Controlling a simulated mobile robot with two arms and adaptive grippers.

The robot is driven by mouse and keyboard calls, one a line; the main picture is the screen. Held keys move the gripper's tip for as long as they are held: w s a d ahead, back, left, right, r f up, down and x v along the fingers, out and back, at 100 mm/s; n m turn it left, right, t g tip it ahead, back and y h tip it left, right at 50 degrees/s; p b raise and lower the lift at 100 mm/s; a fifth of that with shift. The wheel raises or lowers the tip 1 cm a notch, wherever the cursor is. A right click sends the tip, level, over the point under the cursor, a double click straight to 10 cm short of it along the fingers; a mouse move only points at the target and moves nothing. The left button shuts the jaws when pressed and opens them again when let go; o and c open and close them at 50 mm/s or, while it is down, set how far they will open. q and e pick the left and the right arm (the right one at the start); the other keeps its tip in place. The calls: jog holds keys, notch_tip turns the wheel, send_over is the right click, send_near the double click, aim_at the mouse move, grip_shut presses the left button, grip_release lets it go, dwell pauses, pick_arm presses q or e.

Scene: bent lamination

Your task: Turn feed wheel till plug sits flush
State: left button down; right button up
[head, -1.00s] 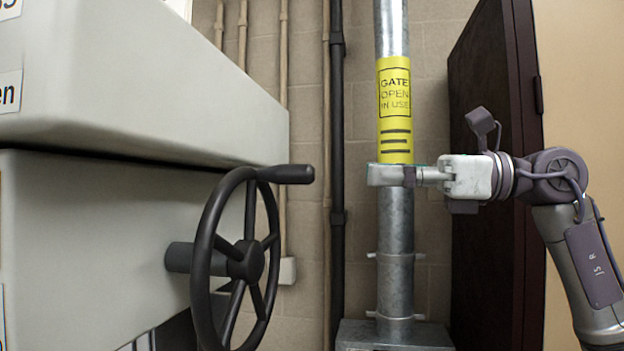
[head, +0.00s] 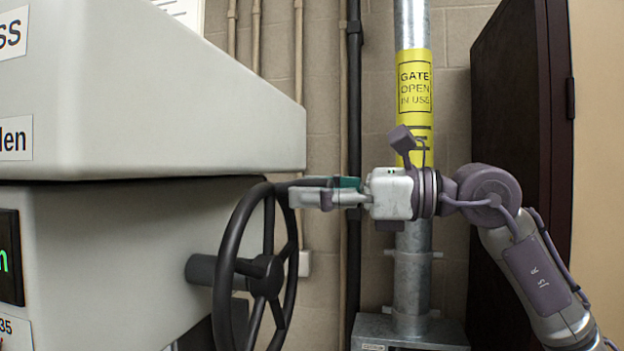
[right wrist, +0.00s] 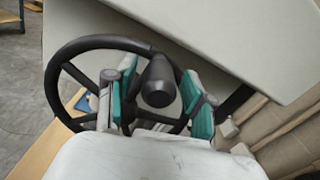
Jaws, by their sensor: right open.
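The feed wheel (head: 226,262) is a black spoked handwheel on a shaft from the side of the grey machine; it also shows in the right wrist view (right wrist: 52,82). Its crank handle (right wrist: 158,82) stands out from the rim. My right gripper (head: 298,193) is at the wheel's upper right rim, largely covering the handle in the head view. In the right wrist view, its teal-padded fingers (right wrist: 155,98) are open on either side of the handle, with gaps visible. No plug can be made out. My left gripper is not in view.
The grey machine housing (head: 150,110) overhangs above the wheel. A galvanized duct (head: 411,270) with a yellow gate label (head: 414,85) stands behind my right arm. A dark cabinet (head: 510,110) is at the right. A screen edge (head: 10,260) shows at far left.

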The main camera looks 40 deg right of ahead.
jog(key=shift+a, duration=0.2)
jog(key=shift+c, duration=0.4)
grip_shut()
jog(key=shift+w, duration=0.1)
